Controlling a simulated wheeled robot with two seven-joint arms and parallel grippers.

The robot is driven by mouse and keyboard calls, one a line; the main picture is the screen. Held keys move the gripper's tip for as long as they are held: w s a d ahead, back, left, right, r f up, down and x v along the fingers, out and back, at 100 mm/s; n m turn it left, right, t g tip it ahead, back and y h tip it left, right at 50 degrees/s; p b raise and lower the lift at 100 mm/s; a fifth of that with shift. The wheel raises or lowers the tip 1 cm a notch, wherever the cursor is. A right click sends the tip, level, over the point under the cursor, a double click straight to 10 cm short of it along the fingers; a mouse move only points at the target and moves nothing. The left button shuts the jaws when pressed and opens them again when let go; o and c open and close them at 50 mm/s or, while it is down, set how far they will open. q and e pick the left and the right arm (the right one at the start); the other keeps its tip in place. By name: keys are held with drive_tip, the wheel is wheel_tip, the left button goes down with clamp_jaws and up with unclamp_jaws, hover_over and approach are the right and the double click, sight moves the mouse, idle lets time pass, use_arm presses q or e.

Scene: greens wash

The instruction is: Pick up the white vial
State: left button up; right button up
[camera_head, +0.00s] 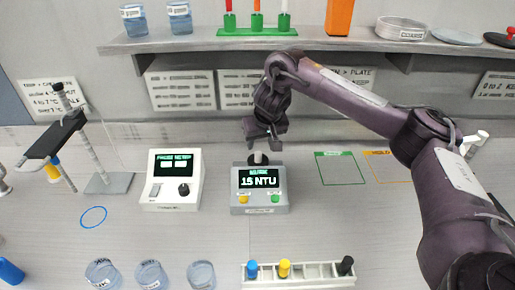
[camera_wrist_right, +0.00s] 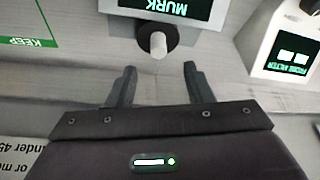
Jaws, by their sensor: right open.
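The white vial (camera_head: 258,157) stands in the dark round socket on top of the grey turbidity meter (camera_head: 260,204), whose screen reads 15 NTU. Its white top also shows in the right wrist view (camera_wrist_right: 158,44), inside the black ring (camera_wrist_right: 160,34). My right gripper (camera_head: 264,138) is just behind and above the meter. In the wrist view its two fingers (camera_wrist_right: 159,72) are apart with nothing between them, and the vial lies just beyond the gap, roughly centred. The vial's lower part is hidden in the socket. My left gripper is not in view.
A white probe meter (camera_head: 172,180) stands left of the turbidity meter. A white rack (camera_head: 320,272) with blue, yellow and black-capped vials is in front, beside several glass jars (camera_head: 150,274). A shelf (camera_head: 200,42) runs behind. The green-outlined KEEP square (camera_head: 340,168) is empty.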

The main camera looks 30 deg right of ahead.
sight(259, 153)
drive_tip(key=shift+x, duration=1.15)
drive_tip(key=shift+d+f+p, duration=0.1)
drive_tip(key=shift+f+p, duration=0.3)
drive_tip(key=shift+p, duration=0.05)
drive_tip(key=p+x, duration=0.1)
drive_tip(key=x, duration=0.2)
drive_tip(key=shift+w+f, duration=0.25)
drive_tip(key=shift+f, duration=0.05)
drive_tip(key=shift+w+d+f, duration=0.1)
drive_tip(key=shift+w+f, duration=0.1)
drive_tip(key=shift+f, duration=0.2)
drive_tip(key=shift+r, duration=0.1)
drive_tip(key=c, duration=0.6)
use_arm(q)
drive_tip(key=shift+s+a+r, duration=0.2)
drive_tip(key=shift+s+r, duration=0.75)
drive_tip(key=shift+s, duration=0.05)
use_arm(e)
clamp_jaws()
